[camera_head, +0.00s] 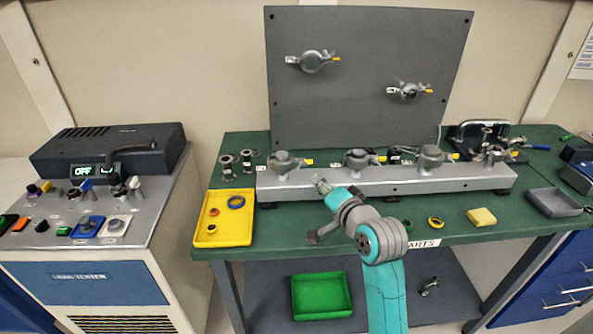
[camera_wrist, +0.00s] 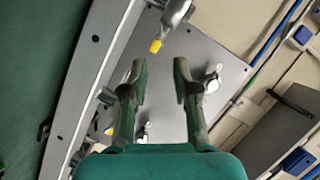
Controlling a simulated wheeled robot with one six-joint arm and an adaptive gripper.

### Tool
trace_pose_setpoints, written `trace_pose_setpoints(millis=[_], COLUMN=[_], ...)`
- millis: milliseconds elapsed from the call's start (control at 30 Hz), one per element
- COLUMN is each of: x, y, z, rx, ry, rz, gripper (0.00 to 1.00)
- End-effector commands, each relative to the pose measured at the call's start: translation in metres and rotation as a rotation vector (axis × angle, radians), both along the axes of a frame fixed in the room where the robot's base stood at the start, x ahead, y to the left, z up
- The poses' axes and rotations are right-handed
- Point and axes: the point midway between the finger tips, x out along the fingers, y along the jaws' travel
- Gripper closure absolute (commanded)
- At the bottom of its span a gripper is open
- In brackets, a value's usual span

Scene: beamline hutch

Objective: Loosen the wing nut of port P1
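A grey rail (camera_head: 385,182) on the green table carries several clamped ports in a row, including a left clamp (camera_head: 283,162), a middle clamp (camera_head: 358,160) and a right clamp (camera_head: 431,157). They have yellow-tipped wing nuts. Two more clamps, an upper one (camera_head: 312,62) and a lower one (camera_head: 408,91), sit on the upright grey panel (camera_head: 365,115). The small labels are unreadable, so I cannot tell which port is P1. My gripper (camera_wrist: 160,78) is open and empty. In the wrist view a yellow wing-nut tip (camera_wrist: 156,46) lies beyond the fingertips, apart from them.
A yellow tray (camera_head: 210,232) with rings stands at the table's left front. A yellow block (camera_head: 481,217) and a grey tray (camera_head: 553,203) lie at the right. A green bin (camera_head: 321,296) is on the lower shelf. The leak tester (camera_head: 100,210), reading OFF, stands left.

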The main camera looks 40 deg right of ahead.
Motion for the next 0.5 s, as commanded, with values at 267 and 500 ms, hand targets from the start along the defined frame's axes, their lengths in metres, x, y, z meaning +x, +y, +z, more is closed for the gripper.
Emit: trace_pose_setpoints(millis=[267, 500], x=[0.019, 0.06], y=[-0.007, -0.018], z=[0.0, -0.009], rx=[0.001, 0.0], ry=[0.005, 0.005], rz=[-0.002, -0.001], gripper=[0.71, 0.71])
